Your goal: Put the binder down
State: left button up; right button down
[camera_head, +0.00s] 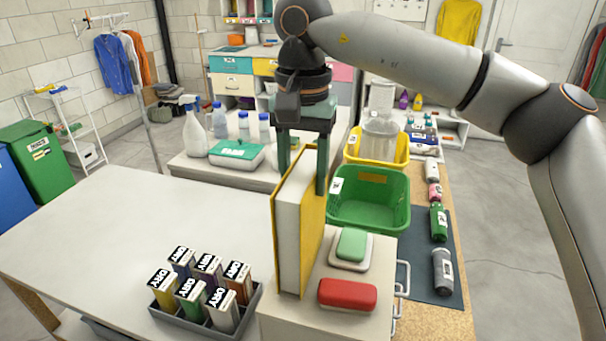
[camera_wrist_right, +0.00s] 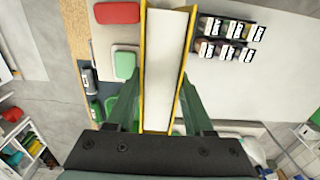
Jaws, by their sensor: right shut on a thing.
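The yellow binder (camera_head: 290,228), with white page edges facing out, stands upright at the left edge of the light grey cabinet top (camera_head: 312,321). I cannot tell whether its bottom touches that top. My right gripper (camera_head: 303,182) reaches down from above and is shut on the binder's upper part, one finger on each side. In the right wrist view the binder (camera_wrist_right: 166,60) runs between the two green fingers (camera_wrist_right: 158,105). My left gripper is not in view.
A green block (camera_head: 351,244) on a white dish and a red block (camera_head: 347,293) lie right of the binder. A dark tray (camera_head: 255,312) with several labelled cartons stands to the left. A green crate (camera_head: 398,217) is behind. The white table (camera_head: 110,240) is largely clear.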

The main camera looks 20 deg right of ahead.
jog(key=shift+f, duration=0.2)
jog(key=shift+c, duration=1.4)
grip_release()
